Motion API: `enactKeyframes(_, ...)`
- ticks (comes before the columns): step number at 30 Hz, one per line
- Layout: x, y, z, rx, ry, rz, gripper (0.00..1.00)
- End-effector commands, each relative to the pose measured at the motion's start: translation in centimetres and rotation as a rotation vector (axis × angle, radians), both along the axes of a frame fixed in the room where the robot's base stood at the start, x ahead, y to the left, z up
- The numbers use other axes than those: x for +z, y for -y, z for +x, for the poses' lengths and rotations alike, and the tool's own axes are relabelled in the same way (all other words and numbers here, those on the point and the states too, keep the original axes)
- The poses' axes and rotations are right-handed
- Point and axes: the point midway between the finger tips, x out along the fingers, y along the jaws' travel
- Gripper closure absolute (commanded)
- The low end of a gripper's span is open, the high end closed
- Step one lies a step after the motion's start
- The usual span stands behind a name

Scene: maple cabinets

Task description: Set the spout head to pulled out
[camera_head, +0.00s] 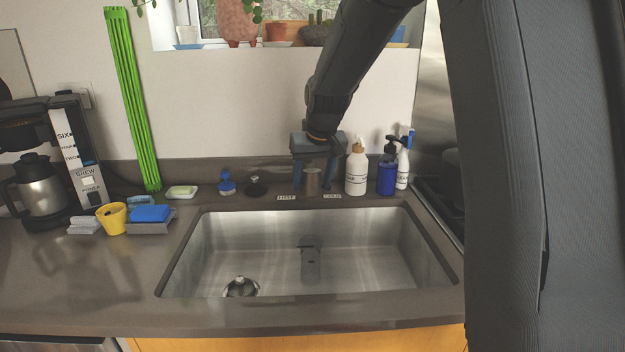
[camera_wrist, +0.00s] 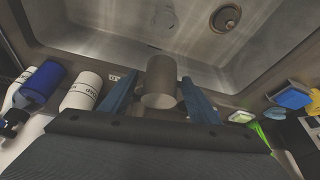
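A short grey-brown metal cylinder (camera_head: 312,181), which looks like the spout, stands at the back rim of the sink between two small labels. It also shows in the wrist view (camera_wrist: 160,82), with its round end facing the camera. I cannot tell where the spout head meets the rest of it. My gripper (camera_head: 313,184) is at the cylinder, with one blue finger on each side. In the wrist view my gripper (camera_wrist: 158,98) is open, and gaps show between the cylinder and the fingers. My gripper and wrist hide the cylinder's upper part in the head view.
The steel sink (camera_head: 212,240) is empty in front. A white soap bottle (camera_head: 356,172), a blue bottle (camera_head: 387,177) and a spray bottle (camera_head: 403,168) stand close on the right. A black stopper (camera_head: 256,187) and blue brush (camera_head: 227,184) stand on the left.

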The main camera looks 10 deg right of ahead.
Motion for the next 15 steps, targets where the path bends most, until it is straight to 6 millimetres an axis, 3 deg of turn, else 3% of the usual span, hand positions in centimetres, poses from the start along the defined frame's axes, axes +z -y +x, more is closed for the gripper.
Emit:
enactKeyframes(8, 0.3, 0.0, -0.1, 0.0, 0.002, 0.0, 0.45)
enactKeyframes(15, 3.1, 0.1, -1.2, 0.0, 0.005, 0.0, 0.45)
